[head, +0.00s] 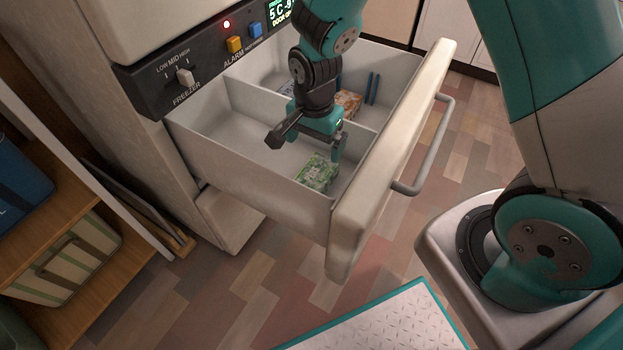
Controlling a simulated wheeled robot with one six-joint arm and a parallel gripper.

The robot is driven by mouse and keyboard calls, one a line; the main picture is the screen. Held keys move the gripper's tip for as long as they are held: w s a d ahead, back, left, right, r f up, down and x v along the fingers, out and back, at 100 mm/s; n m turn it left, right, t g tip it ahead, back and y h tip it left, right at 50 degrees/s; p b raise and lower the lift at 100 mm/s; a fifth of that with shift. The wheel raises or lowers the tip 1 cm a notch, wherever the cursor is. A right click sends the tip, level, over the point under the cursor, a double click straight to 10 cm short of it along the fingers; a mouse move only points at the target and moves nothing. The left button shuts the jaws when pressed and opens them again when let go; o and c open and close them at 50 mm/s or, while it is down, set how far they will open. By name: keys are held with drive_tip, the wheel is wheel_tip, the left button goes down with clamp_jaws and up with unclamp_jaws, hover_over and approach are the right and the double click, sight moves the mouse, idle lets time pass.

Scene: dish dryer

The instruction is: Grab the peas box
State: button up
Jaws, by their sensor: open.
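The peas box, a small green patterned carton (317,174), lies on the floor of the open freezer drawer, in the near compartment close to the drawer front. My gripper (310,158) is over the near compartment, pointing down, with its jaws apart. One finger is beside the right of the green box and the other is to its upper left. I cannot tell whether either finger touches the box. The drawer (268,198) is pulled out, and its white front (388,165) has a grey bar handle (437,145).
A divider (249,102) splits the drawer. An orange box (348,103) and blue items (372,88) are in the far compartment. The freezer control panel (205,65) is above the drawer. A wooden shelf with bins stands at left. The tiled floor in front is mostly clear.

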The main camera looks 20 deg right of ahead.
sight(314, 175)
wheel_tip(314, 175, down, 13)
drive_tip(key=b, duration=0.4)
drive_tip(key=shift+w, duration=0.15)
drive_tip(key=shift+r, duration=0.1)
drive_tip(key=c, duration=1.1)
drive_tip(key=shift+o, duration=0.2)
drive_tip(key=shift+r, duration=0.1)
